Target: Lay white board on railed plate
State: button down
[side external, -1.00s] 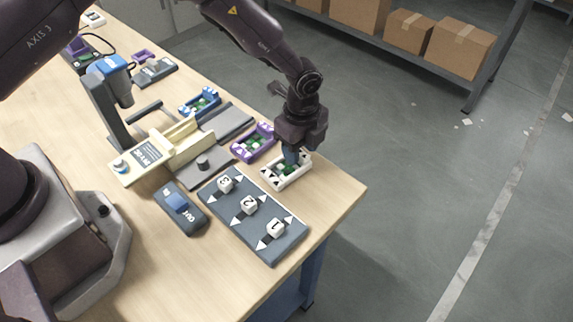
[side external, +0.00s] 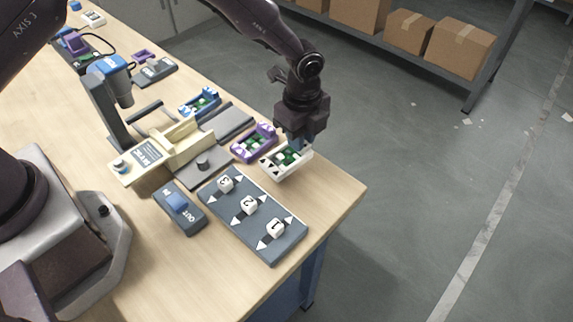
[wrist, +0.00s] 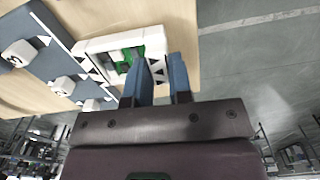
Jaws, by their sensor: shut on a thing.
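The white board (side external: 287,161), a white frame with green and white parts inside and black triangles on its rim, is in my gripper (side external: 295,141). The blue fingers are shut on its far edge, and it appears slightly above the table near the right corner. In the wrist view the white board (wrist: 118,47) reaches left from the fingers (wrist: 161,65); part of its edge is hidden by them. A cream fixture with raised walls (side external: 185,140) stands mid-table; it may be the railed plate, but I cannot tell for sure.
A purple board (side external: 254,143) lies close left of the white board. A blue board (side external: 200,102) lies farther back. A grey panel with numbered sliders (side external: 252,215) and a switch box (side external: 180,207) are in front. A tall column with a blue head (side external: 112,85) stands behind the cream fixture.

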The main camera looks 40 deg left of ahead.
jog(key=shift+r, duration=1.4)
jog(key=a+r+n, duration=0.1)
jog(key=a+r, duration=0.2)
jog(key=a, duration=1.7)
jog(key=shift+w+f, duration=0.1)
jog(key=shift+f, duration=3.2)
jog(key=shift+f, duration=0.55)
jog(key=c, duration=0.5)
grip_release()
